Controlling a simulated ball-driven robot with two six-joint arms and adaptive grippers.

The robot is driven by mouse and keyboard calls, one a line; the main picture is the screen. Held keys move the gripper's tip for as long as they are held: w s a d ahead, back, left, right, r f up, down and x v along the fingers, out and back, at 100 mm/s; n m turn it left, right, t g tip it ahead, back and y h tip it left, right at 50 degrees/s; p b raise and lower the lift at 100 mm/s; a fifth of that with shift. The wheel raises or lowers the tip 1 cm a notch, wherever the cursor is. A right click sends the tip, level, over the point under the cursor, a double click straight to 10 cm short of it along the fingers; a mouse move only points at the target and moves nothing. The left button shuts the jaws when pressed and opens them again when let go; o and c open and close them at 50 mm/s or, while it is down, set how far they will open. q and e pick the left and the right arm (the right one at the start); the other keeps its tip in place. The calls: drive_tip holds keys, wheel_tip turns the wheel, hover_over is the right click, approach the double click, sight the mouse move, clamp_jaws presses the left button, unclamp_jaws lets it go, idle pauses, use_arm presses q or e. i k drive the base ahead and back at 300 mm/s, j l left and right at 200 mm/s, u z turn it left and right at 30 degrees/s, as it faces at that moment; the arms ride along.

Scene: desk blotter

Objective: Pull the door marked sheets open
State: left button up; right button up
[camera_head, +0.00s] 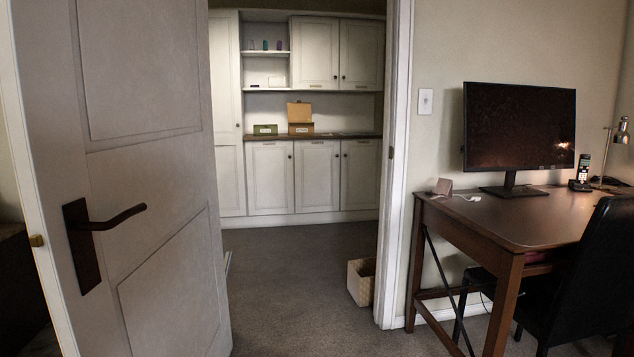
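Beyond an open doorway, a white built-in cupboard stands against the far wall. Its lower part has a left door (270,180), a middle door (317,180) and a right door (360,178), all shut. Each has a small label near its top edge, too small to read, so I cannot tell which is marked sheets. The upper doors (315,52) and the tall door at the left (224,75) also look shut. Neither of my grippers is in view.
A white room door (140,140) with a dark lever handle (95,235) stands open at the left. A woven basket (361,283) sits on the floor beside the right door frame (393,170). A desk (520,222) and black chair (590,265) fill the right. Carpet between is clear.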

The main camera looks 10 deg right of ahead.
sight(316, 161)
drive_tip(key=i+l+z, duration=0.3)
drive_tip(key=i, duration=0.45)
drive_tip(key=i+l+z, duration=0.1)
drive_tip(key=i+z, duration=0.15)
drive_tip(key=i, duration=0.45)
drive_tip(key=i+l+u, duration=0.1)
drive_tip(key=i+u, duration=0.35)
drive_tip(key=i, duration=1.3)
drive_tip(key=i+u, duration=0.15)
drive_tip(key=i, duration=0.4)
drive_tip(key=i+u, duration=0.15)
drive_tip(key=i, duration=0.45)
drive_tip(key=i+l+u, duration=0.15)
drive_tip(key=i, duration=0.4)
drive_tip(key=i+l+u, duration=0.1)
drive_tip(key=i, duration=0.45)
drive_tip(key=i+z, duration=0.15)
drive_tip(key=i, duration=0.45)
drive_tip(key=i+j+z, duration=0.2)
drive_tip(key=i, duration=0.35)
drive_tip(key=i+l+z, duration=0.25)
drive_tip(key=i, duration=0.15)
drive_tip(key=i+z, duration=0.25)
drive_tip(key=i, duration=0.2)
